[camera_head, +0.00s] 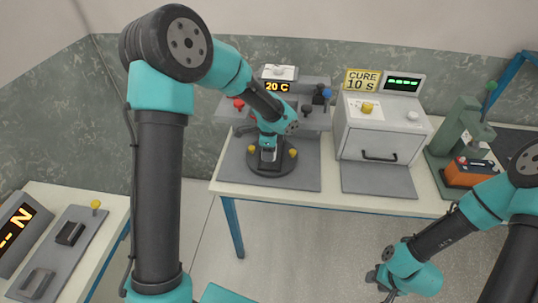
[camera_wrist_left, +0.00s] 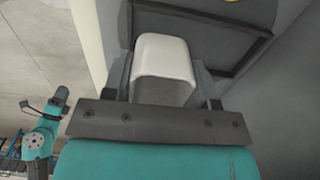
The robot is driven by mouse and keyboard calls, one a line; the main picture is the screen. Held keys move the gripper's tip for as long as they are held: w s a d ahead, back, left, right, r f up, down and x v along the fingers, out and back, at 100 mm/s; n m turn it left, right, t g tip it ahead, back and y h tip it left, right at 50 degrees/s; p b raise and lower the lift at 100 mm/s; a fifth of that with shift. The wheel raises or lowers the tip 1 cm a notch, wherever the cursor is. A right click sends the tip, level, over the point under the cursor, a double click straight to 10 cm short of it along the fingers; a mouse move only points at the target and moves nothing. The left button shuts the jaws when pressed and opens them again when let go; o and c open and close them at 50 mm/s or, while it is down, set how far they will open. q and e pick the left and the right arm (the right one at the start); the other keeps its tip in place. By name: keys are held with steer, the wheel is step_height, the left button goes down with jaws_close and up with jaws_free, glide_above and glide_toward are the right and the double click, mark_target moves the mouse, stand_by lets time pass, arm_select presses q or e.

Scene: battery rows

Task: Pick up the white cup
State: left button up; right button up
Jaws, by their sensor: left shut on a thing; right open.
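The white cup (camera_wrist_left: 164,60) sits between the fingers of my left gripper (camera_wrist_left: 166,95) in the left wrist view, and the gripper is shut on it. In the head view my left gripper (camera_head: 268,152) is over a dark round base (camera_head: 271,178) at the left part of the bench, and the cup is mostly hidden there by the gripper. I cannot tell whether the cup touches the base. My right gripper (camera_head: 383,280) is open and empty, low at the front right, away from the bench.
A white oven box (camera_head: 379,135) with a "CURE 10 s" sign (camera_head: 361,80) stands right of the left gripper. A green press (camera_head: 460,135) and an orange block (camera_head: 466,174) are further right. A side table with a grey panel (camera_head: 75,240) is at the left.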

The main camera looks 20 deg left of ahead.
arm_select(q)
steer(key=s+d, duration=0.3)
steer(key=s, duration=0.4)
steer(key=s+d+r, duration=0.1)
steer(key=s+d, duration=0.2)
steer(key=s, duration=0.5)
steer(key=shift+r, duration=0.25)
steer(key=shift+w, duration=0.1)
